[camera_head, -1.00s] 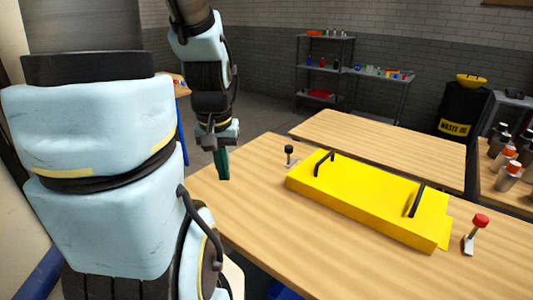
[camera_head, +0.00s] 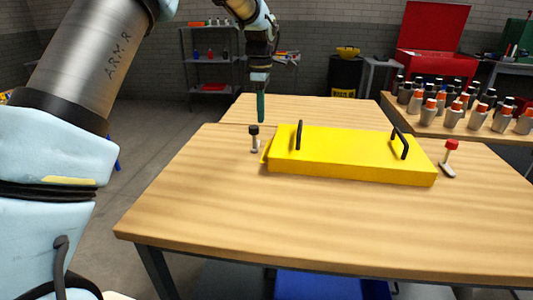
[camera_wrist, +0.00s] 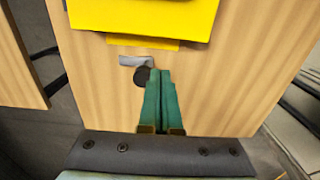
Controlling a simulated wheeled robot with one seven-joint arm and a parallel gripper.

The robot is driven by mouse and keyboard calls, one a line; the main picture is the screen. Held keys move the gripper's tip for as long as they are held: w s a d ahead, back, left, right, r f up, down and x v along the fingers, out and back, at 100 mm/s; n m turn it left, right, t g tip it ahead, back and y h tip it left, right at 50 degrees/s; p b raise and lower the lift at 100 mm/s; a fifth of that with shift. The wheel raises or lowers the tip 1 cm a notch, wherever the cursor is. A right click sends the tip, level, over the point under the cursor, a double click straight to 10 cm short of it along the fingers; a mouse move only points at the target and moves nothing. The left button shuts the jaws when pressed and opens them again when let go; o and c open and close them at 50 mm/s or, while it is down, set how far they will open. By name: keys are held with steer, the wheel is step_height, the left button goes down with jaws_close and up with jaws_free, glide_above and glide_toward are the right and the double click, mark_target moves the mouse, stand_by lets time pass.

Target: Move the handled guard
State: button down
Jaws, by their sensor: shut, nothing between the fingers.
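The handled guard (camera_head: 350,160) is a yellow box-like cover with two black handles. It lies on the near wooden table (camera_head: 220,210); its yellow edge also shows at the top of the wrist view (camera_wrist: 145,18). My gripper (camera_head: 261,108) points down over the far left part of the table, beyond the guard's left end. Its green fingers (camera_wrist: 161,78) are closed together and empty. In the wrist view the fingertips are close to the black-topped clamp (camera_wrist: 142,76), apart from the guard. Whether they touch the clamp cannot be told.
The black-knobbed clamp (camera_head: 254,138) stands left of the guard and a red-knobbed clamp (camera_head: 449,158) stands right of it. The near table's front is clear.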

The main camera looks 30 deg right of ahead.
steer(key=shift+n, duration=0.3)
steer(key=f, duration=0.3)
steer(key=d+f+p, duration=0.1)
steer(key=f, duration=0.3)
steer(key=f+p, duration=0.1)
steer(key=f, duration=0.2)
steer(key=shift+s+d+f, duration=0.15)
steer(key=shift+s+d, duration=0.25)
steer(key=shift+d, duration=0.1)
